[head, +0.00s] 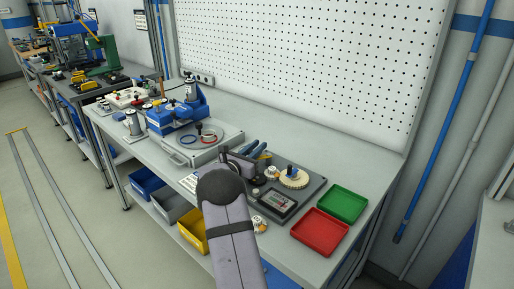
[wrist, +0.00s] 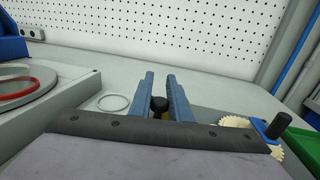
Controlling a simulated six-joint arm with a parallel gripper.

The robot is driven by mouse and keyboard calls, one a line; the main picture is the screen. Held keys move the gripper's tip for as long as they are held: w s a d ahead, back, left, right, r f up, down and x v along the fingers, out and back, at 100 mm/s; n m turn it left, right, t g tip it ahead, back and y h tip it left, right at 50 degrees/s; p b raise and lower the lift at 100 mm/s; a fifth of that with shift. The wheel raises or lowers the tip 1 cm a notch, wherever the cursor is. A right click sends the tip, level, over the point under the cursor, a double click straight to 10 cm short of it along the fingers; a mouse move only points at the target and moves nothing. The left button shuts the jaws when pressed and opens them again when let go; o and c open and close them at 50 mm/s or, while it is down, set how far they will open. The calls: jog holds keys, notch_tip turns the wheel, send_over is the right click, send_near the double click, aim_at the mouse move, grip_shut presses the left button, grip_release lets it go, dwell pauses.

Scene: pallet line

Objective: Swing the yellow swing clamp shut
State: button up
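In the wrist view a black knob (wrist: 158,104) with a sliver of yellow (wrist: 164,115) below it shows between the two blue fingers of my gripper (wrist: 160,82). This looks like part of the yellow swing clamp; most of it is hidden behind my fingers and wrist. The fingers stand apart, with the knob in the gap; I see no clear contact. In the head view my gripper (head: 256,148) is at the back left of a dark fixture plate (head: 316,187), with a bit of yellow (head: 267,157) beside it. The clamp arm's angle cannot be seen.
A cream gear (head: 294,179) with a blue piece on it sits on the plate, right of my gripper. A red tray (head: 320,232) and a green tray (head: 342,204) lie farther right. A blue machine (head: 181,112) stands left. The bench behind is clear up to the pegboard (head: 310,60).

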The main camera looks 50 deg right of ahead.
grip_shut()
